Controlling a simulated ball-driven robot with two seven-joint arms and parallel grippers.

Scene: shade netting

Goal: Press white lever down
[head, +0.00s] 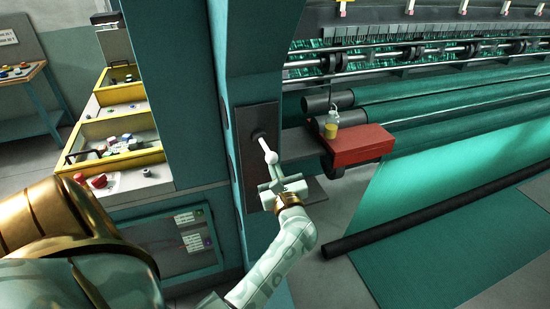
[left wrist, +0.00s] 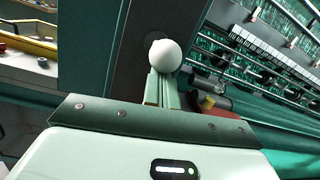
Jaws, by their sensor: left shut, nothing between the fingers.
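The white lever (head: 265,146) sticks out from a dark plate (head: 243,150) on the teal machine column and ends in a white ball knob. In the head view it slants toward me and the knob appears lower than the pivot. My left gripper (head: 274,172) is shut and empty, with its fingertips right at the knob. In the left wrist view the knob (left wrist: 165,55) shows just beyond the tips of the closed fingers (left wrist: 162,80). I cannot tell whether they touch. My right gripper is not in view.
Green rollers and netting (head: 450,220) fill the right side. A control console (head: 125,180) with buttons is left of the column. A black bar (head: 400,226) lies across the netting.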

